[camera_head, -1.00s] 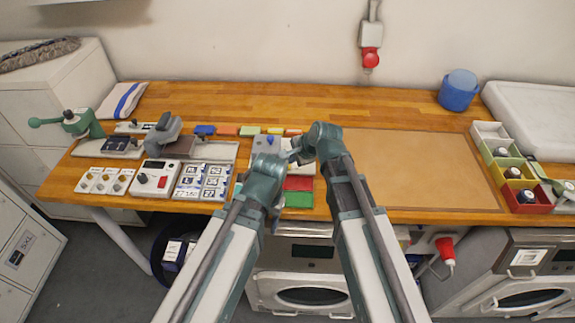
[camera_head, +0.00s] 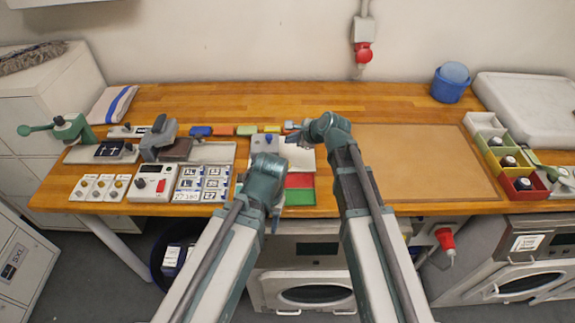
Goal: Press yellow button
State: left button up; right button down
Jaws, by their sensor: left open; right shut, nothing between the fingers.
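A small yellow piece (camera_head: 271,128) lies in a row of coloured pieces toward the back of the wooden bench. I cannot tell for sure whether it is a button. My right gripper (camera_head: 291,134) is shut and empty, just right of and slightly in front of the yellow piece. Its fingertips are small and partly blend with the pieces behind. My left gripper (camera_head: 276,210) is open near the bench's front edge, beside the red and green panel. Its fingers are largely hidden by its own wrist.
Blue (camera_head: 200,131), red-orange (camera_head: 223,131) and green (camera_head: 247,131) pieces line the same row. White plates with knobs (camera_head: 101,187) and a control box (camera_head: 153,183) stand at left. A brown mat (camera_head: 420,165) is clear; coloured bins (camera_head: 524,184) stand at right.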

aim_at(290, 166)
jog(key=shift+f+b, duration=3.9)
jog(key=shift+f, duration=0.25)
jog(key=shift+f, duration=0.15)
jog(key=shift+f+b, duration=0.25)
jog(key=shift+b, duration=0.15)
jog(key=shift+f+b, duration=0.5)
jog(key=shift+r, duration=0.2)
jog(key=shift+r+p, duration=0.75)
jog(key=shift+p, duration=0.2)
notch_tip(290, 166, up, 5)
jog(key=p, duration=0.5)
